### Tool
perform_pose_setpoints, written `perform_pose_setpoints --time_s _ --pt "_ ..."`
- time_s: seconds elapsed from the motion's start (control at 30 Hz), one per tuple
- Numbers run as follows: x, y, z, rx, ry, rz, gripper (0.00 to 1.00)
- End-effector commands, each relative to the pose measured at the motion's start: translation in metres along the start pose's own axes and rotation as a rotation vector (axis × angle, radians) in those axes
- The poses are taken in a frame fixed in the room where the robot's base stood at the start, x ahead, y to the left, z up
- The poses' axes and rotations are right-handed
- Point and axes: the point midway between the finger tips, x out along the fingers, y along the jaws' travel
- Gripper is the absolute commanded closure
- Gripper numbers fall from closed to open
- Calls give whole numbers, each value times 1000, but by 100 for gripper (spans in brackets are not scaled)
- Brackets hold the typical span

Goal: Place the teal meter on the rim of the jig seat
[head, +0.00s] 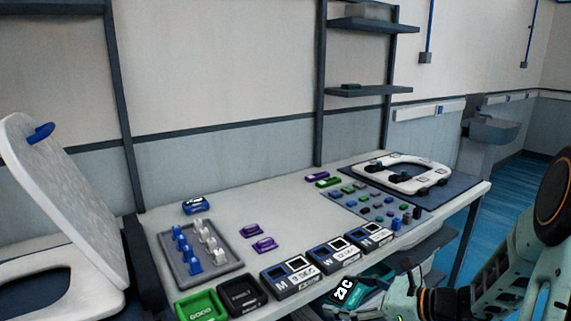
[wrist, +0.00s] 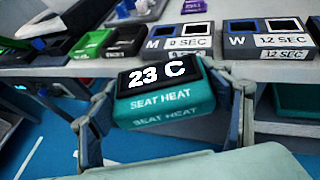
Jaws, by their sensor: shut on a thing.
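The teal meter (wrist: 165,105) fills the middle of the wrist view. Its dark display reads "23 C" and its teal front reads "SEAT HEAT". My gripper (wrist: 163,112) is shut on it, with one finger at each side. In the head view the meter (head: 345,291) is at the bottom, in front of the table's near edge and apart from the jig seat. The jig seat (head: 398,183) is a white open ring with several dark pieces on it. It lies on a dark mat (head: 458,185) at the table's far right. It is not in the wrist view.
Boxes marked M (head: 290,279) and W (head: 334,258) line the table's near edge, beside green (head: 200,305) and black (head: 243,295) trays. Several small colored blocks stand before the jig seat. A tray of pegs (head: 200,247) and a raised toilet seat (head: 65,200) are left.

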Motion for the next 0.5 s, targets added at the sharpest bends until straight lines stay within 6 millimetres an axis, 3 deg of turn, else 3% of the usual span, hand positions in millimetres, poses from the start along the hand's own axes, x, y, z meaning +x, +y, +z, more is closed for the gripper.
perform_pose_setpoints --time_s 0.03,0.5 --pt "-7 0 19 1 -2 1 59" --pt "-34 0 85 2 -3 2 59"
